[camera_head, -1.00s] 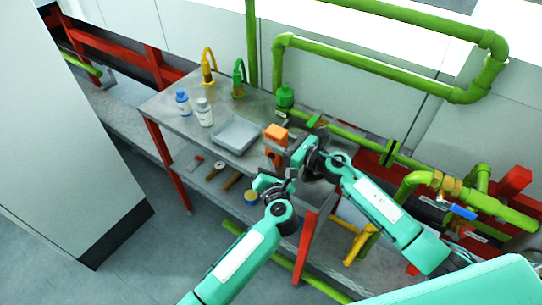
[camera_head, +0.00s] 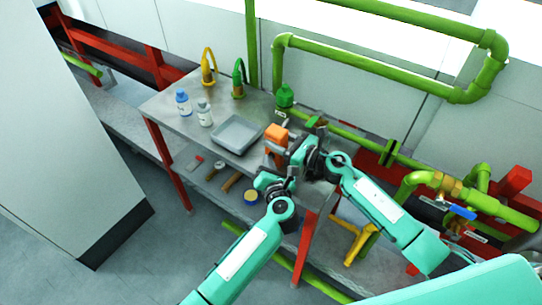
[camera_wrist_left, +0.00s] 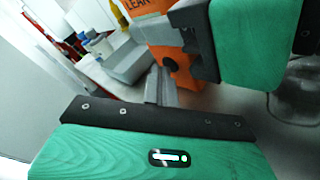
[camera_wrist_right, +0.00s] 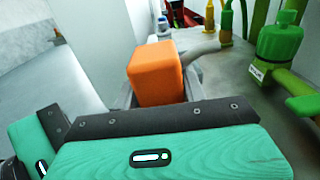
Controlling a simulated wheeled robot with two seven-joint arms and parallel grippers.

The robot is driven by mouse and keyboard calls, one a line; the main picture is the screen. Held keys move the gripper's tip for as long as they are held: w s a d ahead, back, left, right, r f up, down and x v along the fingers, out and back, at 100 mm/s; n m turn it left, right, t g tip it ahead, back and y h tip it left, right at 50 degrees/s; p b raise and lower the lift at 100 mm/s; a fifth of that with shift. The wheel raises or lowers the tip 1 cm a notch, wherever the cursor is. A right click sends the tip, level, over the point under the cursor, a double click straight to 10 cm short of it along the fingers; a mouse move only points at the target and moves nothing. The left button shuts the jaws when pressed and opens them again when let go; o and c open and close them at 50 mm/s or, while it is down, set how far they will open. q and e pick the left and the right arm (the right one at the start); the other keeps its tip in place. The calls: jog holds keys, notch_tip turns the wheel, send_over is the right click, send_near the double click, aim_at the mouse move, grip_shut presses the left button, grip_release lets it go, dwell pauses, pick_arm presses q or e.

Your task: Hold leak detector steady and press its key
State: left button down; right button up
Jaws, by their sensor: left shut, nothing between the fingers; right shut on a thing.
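The leak detector (camera_head: 276,132) is an orange upright block at the front edge of the bench; its orange top shows in the right wrist view (camera_wrist_right: 156,72). In the left wrist view its lettered face (camera_wrist_left: 175,62) shows a dark round key (camera_wrist_left: 170,66). My left gripper (camera_head: 280,170) is shut and empty, just below and in front of the detector. Its fingertips (camera_wrist_left: 160,88) point at the face below the key; I cannot tell whether they touch.
A grey tray (camera_head: 214,134) lies left of the detector, with a white bottle (camera_head: 205,115) and a blue-capped bottle (camera_head: 184,103) beyond. The lower shelf holds a blue-yellow roll (camera_head: 251,197).

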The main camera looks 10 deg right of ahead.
pick_arm(q)
jog(key=shift+s+a, duration=0.6)
jog(key=s+a, duration=0.3)
jog(key=shift+s+a+f, duration=0.1)
jog(key=shift+s+a, duration=0.15)
jog(key=shift+a, duration=0.05)
dwell(0.3)
pick_arm(e)
jog(key=o, duration=1.2)
jog(key=shift+c, duration=0.2)
